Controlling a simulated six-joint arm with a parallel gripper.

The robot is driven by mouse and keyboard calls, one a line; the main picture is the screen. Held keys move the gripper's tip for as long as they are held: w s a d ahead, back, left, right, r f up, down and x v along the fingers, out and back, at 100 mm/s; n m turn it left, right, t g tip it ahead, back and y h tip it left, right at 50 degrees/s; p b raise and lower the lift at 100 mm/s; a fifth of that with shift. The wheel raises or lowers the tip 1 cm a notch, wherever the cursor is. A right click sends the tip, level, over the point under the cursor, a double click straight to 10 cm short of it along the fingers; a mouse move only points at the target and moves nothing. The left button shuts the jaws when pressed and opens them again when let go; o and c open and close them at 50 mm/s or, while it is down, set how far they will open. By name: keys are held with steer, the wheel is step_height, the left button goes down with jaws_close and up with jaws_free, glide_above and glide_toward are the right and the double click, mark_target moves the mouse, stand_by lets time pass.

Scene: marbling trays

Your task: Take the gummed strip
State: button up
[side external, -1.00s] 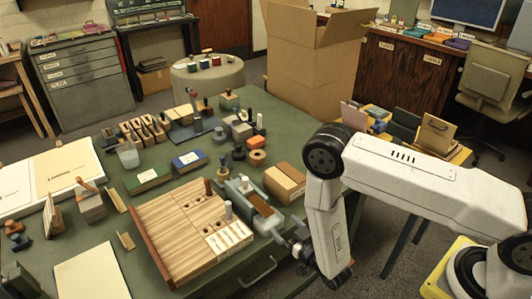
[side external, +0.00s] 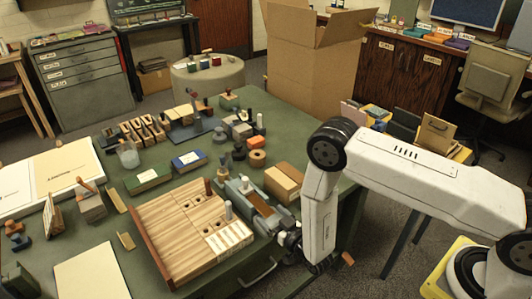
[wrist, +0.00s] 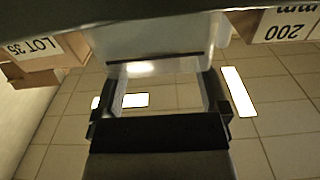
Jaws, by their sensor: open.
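A grey-blue dispenser (side external: 238,193) stands near the table's front edge, right of the slatted wooden board. A brown strip (side external: 262,211) lies along its top towards its near end; I take it to be the gummed strip, but it is small here. My gripper (side external: 282,238) is at the dispenser's near end, by the table edge. In the wrist view my gripper (wrist: 160,75) has its two dark fingers wide apart. A pale block-like shape (wrist: 150,38) shows beyond them, and I cannot tell what it is. No strip is clearly visible between the fingers.
The wooden board (side external: 180,235) is close on the left. A cardboard-coloured box (side external: 283,182) is just behind the dispenser. Rollers and bottles crowd the table beyond. Labelled boxes, LOT 35 (wrist: 40,48) and 200 (wrist: 285,28), flank the top of the wrist view.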

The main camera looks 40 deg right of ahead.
steer(key=shift+c, duration=0.2)
jaws_close()
steer(key=shift+r, duration=0.15)
stand_by(0.3)
steer(key=shift+r, duration=0.75)
steer(key=s+d+r, duration=0.2)
steer(key=s+r, duration=0.9)
steer(key=s, duration=0.3)
steer(key=shift+w+r, duration=0.15)
steer(key=shift+w, duration=0.05)
